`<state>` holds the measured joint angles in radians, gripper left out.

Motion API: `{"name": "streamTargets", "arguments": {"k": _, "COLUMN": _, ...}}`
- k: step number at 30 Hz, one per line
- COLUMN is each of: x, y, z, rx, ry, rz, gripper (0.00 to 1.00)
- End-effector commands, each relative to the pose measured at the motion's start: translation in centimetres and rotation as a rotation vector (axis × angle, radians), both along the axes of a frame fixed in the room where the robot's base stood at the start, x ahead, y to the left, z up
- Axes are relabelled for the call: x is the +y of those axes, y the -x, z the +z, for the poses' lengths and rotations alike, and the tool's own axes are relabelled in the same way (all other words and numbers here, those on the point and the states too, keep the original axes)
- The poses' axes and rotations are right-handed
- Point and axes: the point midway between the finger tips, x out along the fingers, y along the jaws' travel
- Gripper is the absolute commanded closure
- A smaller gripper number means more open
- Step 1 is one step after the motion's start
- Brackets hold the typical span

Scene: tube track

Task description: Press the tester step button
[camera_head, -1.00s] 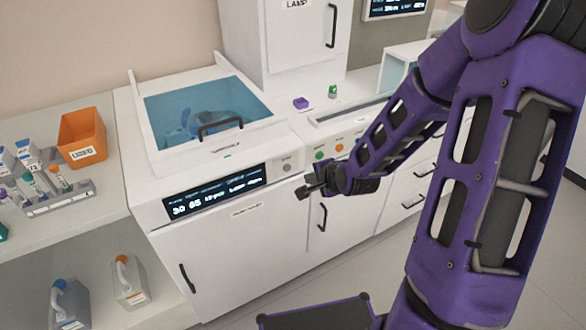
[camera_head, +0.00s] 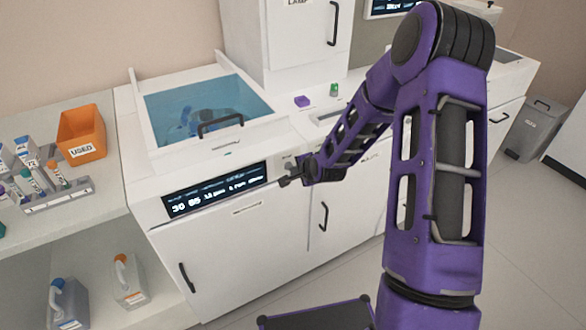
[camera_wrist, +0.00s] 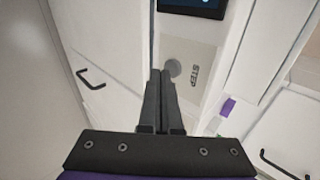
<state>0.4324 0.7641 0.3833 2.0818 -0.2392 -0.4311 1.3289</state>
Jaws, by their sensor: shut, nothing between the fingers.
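The step button (camera_wrist: 172,67) is a round grey button on a pale panel marked STEP (camera_wrist: 194,77) in the wrist view. My gripper (camera_wrist: 160,72) is shut and empty, its fingertips at the left and lower edge of the button in that view. I cannot tell whether they touch it. In the head view my gripper (camera_head: 286,182) is at the front of the white tester, just right of its lit display (camera_head: 215,190). The button is not clearly seen there, as my gripper and wrist cover that spot.
A white-framed blue window (camera_head: 205,105) with a black handle is on the tester's top. An orange bin (camera_head: 82,135) marked USED and a tube rack (camera_head: 58,195) stand on the left counter. A small purple block (camera_head: 302,101) lies behind. Cabinet handles stick out below.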

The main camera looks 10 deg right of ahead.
Motion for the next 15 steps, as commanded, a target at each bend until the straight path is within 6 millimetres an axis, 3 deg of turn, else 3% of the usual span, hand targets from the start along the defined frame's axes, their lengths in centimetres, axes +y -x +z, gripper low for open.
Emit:
{"name": "streamTargets", "arguments": {"k": 5, "x": 0.34, "y": -1.26, "z": 0.02, "rx": 0.0, "ry": 0.001, "rz": 0.001, "gripper": 1.0}}
{"name": "streamTargets", "arguments": {"k": 15, "x": 0.37, "y": -1.41, "z": 0.01, "rx": 0.001, "ry": 0.0, "rz": 0.001, "gripper": 1.0}}
